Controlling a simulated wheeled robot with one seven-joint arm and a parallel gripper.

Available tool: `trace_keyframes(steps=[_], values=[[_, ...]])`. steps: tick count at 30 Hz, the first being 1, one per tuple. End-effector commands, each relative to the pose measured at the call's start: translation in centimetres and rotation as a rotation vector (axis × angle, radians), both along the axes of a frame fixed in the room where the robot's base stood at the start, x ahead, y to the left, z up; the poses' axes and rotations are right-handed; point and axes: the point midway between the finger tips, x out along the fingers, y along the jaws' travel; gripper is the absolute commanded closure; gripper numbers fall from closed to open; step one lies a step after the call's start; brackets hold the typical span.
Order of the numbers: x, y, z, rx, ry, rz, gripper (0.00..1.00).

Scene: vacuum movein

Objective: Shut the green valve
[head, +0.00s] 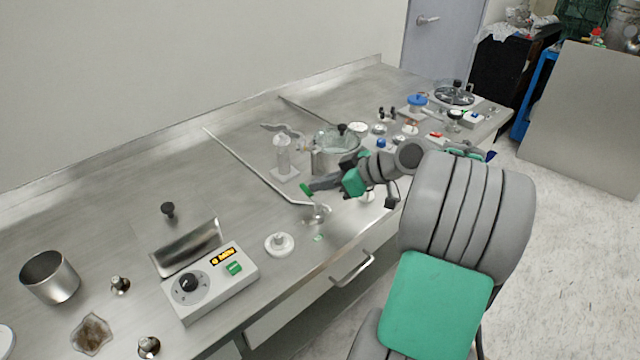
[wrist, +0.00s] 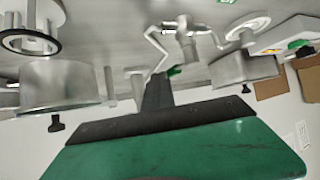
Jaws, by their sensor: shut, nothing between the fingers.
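The green valve (head: 306,190) shows as a small green handle on the metal pipework on the bench, beside the tip of my gripper. It shows in the wrist view (wrist: 174,71) as a green bit just past my fingertip, partly hidden behind it. My gripper (head: 318,186) is shut and empty, reaching left over the bench at the pipework. Its dark fingers (wrist: 157,88) are together in the wrist view. The tip is very close to the green handle; I cannot tell whether they touch. The handle's exact angle is too small to read.
A lidded metal pot (head: 336,160) stands just behind my gripper. A clear cylinder on a white base (head: 284,160) stands to its left. A white control box (head: 207,284) and a steel cup (head: 50,277) are at the front left. Several small items crowd the far right.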

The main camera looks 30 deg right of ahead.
Motion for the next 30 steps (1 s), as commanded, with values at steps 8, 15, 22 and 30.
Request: trace_keyframes(steps=[8, 15, 22, 30], values=[[0.2, -1.5, 1.8, 0.001, 0.001, 0.007, 1.00], [0.7, -6.0, 4.5, -0.001, -0.002, 0.016, 1.00], [0.9, -9.8, 7.6, 0.001, 0.001, 0.015, 1.00], [0.9, -10.9, 7.8, 0.000, 0.000, 0.016, 1.00]])
